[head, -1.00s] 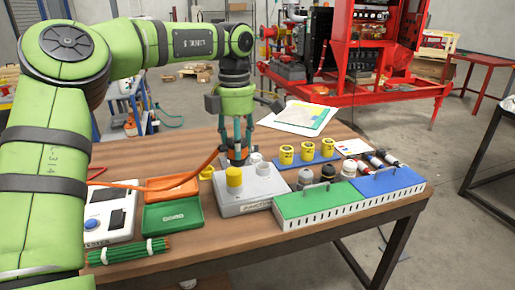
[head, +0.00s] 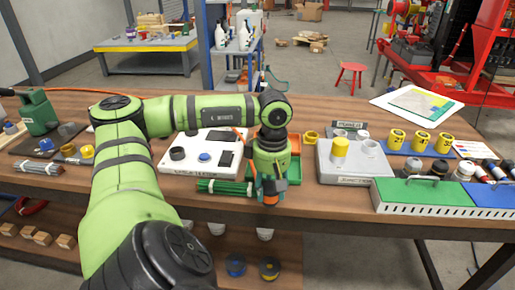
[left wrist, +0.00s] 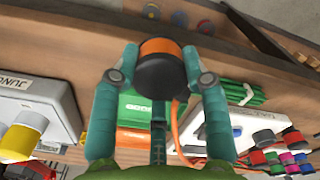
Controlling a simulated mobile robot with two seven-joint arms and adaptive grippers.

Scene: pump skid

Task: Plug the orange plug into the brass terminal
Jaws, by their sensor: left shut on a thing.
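The orange plug shows in the left wrist view (left wrist: 158,62) as a short dark cylinder with an orange band. My left gripper (left wrist: 152,74) is shut on it, one teal finger on each side. In the head view the left gripper (head: 270,190) points down near the table's front edge, with orange of the plug (head: 270,199) between its fingers. It is left of the grey junction box (head: 340,175). A yellow cylinder (head: 341,148) and two pale round fittings (head: 367,142) stand on that box. I cannot tell which part is the brass terminal. My right gripper is not in view.
A green tray (head: 288,171) and a bundle of green rods (head: 225,187) lie beside the gripper. A white panel (head: 190,165) is to the left. Green (head: 425,197) and blue boxes stand at the right. An orange cable (left wrist: 176,125) runs behind the gripper.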

